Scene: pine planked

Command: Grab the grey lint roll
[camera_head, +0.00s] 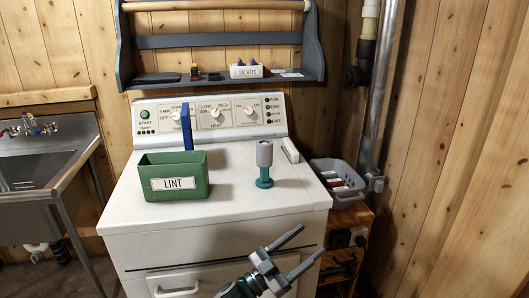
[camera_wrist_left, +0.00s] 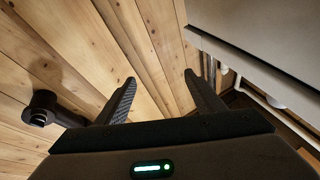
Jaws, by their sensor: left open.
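The grey lint roll (camera_head: 264,153) stands upright on a teal handle and base (camera_head: 264,182) on the white dryer top, right of the green bin. My left gripper (camera_head: 312,240) is in front of the dryer, below and to the right of the roll in the head view. Its two fingers are spread and empty, pointing up and right, clear of the roll. In the left wrist view the open fingers (camera_wrist_left: 160,77) have only wooden planks between them, and the roll does not show. My right gripper is in neither view.
A green bin (camera_head: 174,190) labelled LINT, with a blue upright piece, stands on the dryer top (camera_head: 232,197). A grey basket (camera_head: 338,172) is right of the dryer. A pipe (camera_head: 378,90) runs up the wall. A sink (camera_head: 40,160) is at left, a blue shelf (camera_head: 220,42) above.

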